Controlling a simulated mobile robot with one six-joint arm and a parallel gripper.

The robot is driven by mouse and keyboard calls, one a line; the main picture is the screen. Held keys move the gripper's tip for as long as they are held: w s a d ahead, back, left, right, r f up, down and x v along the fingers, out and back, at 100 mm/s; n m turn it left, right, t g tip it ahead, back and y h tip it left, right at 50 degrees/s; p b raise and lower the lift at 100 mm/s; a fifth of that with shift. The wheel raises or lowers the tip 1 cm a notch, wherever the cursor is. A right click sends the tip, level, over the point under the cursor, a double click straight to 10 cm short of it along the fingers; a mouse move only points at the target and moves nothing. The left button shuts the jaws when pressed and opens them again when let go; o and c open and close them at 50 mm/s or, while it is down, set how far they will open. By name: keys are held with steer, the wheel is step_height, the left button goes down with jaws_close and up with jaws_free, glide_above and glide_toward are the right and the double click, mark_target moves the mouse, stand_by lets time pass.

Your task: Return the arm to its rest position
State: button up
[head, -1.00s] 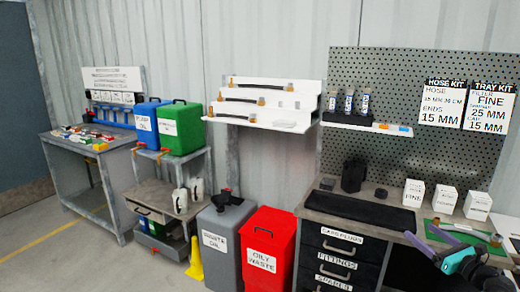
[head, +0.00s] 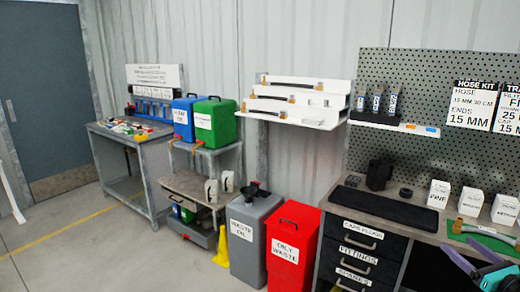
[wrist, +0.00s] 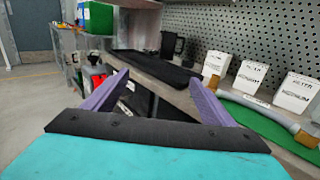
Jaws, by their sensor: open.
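My gripper (wrist: 157,98) shows in the wrist view with its two purple fingers spread wide and nothing between them. Past the fingers are the front edge of the bench and its dark drawers. In the head view part of my gripper (head: 478,268) shows at the lower right corner, in front of the bench.
Several white boxes (head: 470,201) stand on the bench by a black mat (head: 380,210). A red oily waste bin (head: 290,250) and a grey waste oil bin (head: 250,240) stand left of the drawers. The floor at left (head: 80,255) is clear.

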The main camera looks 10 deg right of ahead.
steer(key=w+a+f+g+y, duration=0.1)
steer(key=w+a+f+y, duration=0.1)
steer(key=w+a+f, duration=0.6)
steer(key=w+a+f+y, duration=0.1)
steer(key=w+a+y, duration=0.15)
steer(key=a, duration=1.05)
steer(key=w+a+f+g+y, duration=0.1)
steer(key=w+a+f+y, duration=0.1)
steer(key=w+a+f, duration=0.6)
steer(key=w+a+f+m+h, duration=0.1)
steer(key=a+f+m+h, duration=0.4)
steer(key=a+f+m, duration=0.8)
steer(key=s+a+f+m+g+h, duration=0.25)
steer(key=s+f+m+g, duration=0.25)
steer(key=s+f, duration=0.5)
steer(key=s+a+f+m+g+h, duration=0.2)
steer(key=s+a+f+m+g, duration=0.25)
steer(key=s+f, duration=0.55)
steer(key=s+a+f+m+g, duration=0.2)
steer(key=s+m+g, duration=0.4)
steer(key=s, duration=0.6)
steer(key=s+a+f+m+g+y, duration=0.1)
steer(key=s+m+g, duration=0.5)
steer(key=s, duration=0.6)
steer(key=shift+s+a+f+m, duration=0.25)
steer(key=shift+a+f+m, duration=0.25)
steer(key=shift+m, duration=0.75)
